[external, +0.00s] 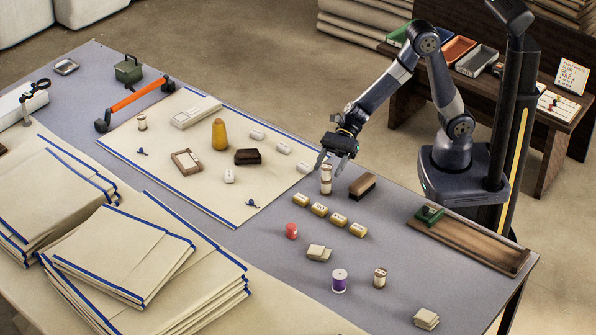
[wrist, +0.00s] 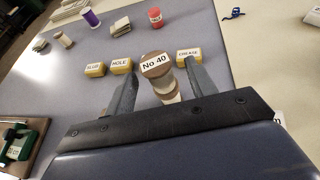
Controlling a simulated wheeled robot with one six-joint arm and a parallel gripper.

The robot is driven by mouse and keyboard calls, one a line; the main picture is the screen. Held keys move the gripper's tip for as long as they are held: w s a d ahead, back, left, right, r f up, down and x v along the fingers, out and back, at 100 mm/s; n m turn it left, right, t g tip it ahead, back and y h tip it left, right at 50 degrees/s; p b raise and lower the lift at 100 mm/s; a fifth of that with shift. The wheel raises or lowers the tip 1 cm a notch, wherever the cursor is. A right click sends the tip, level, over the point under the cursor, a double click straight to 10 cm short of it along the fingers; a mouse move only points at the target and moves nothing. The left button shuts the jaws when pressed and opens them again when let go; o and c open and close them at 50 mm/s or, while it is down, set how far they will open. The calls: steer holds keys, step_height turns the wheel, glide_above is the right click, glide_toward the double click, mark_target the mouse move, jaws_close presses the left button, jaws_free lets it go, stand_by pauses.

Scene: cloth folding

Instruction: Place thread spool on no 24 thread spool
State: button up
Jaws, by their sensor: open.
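A thread spool labelled No 40 (wrist: 155,66) lies between my fingers in the wrist view, label facing up. It appears to stand on a second cream spool (wrist: 170,97), making an upright stack. In the external view, the upper spool (external: 326,172) and lower spool (external: 326,188) form a tall column on the table. The lower spool's label is hidden, so I cannot read its number. My gripper (external: 334,158) is open just above and beside the stack; it also shows in the wrist view (wrist: 160,72). Contact with the spool cannot be told.
Several yellow labelled blocks (external: 319,209) lie in front of the stack, and a brown brush (external: 362,185) lies to its right. A red spool (external: 291,231), a purple spool (external: 339,281) and another cream spool (external: 380,278) stand nearer. Bare grey tabletop (external: 400,235) lies to the right.

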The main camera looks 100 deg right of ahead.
steer(key=p+v, duration=0.1)
steer(key=v, duration=0.9)
steer(key=shift+o, duration=0.2)
